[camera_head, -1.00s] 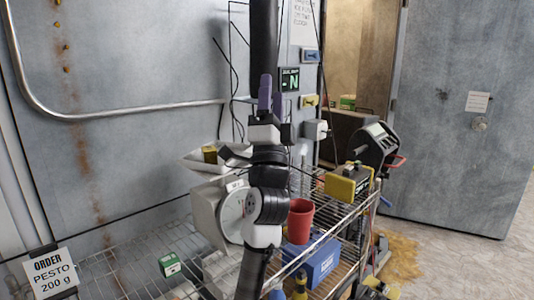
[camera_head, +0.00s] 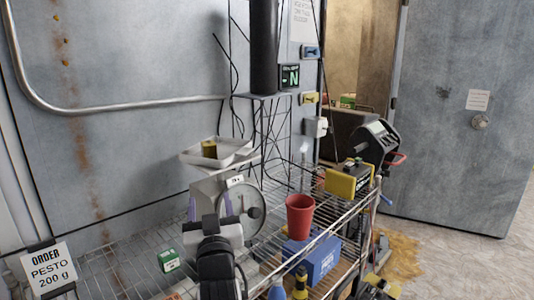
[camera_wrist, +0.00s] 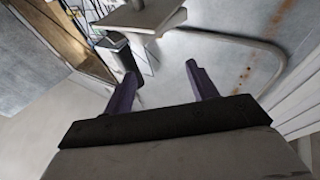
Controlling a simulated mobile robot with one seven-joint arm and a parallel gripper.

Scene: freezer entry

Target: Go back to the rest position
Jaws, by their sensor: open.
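My gripper (camera_wrist: 160,78) shows in the wrist view with its two purple fingers spread apart and nothing between them. In the head view my gripper (camera_head: 210,205) is low in front of the dial scale (camera_head: 240,205), its fingers pointing away from me. The scale carries a white tray (camera_head: 222,155) with a small yellow-brown block (camera_head: 209,149) in it. The scale's tray also shows in the wrist view (camera_wrist: 140,17), ahead of the fingers. My arm hides the lower part of the scale.
A wire rack (camera_head: 115,262) holds a green-and-white box (camera_head: 169,261), a red cup (camera_head: 299,216), a blue box (camera_head: 315,258) and a yellow-and-black device (camera_head: 348,180). An order card (camera_head: 50,270) reads "PESTO 200 g". A grey door (camera_head: 455,120) stands at right, with yellowish stain (camera_head: 402,257) on the floor.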

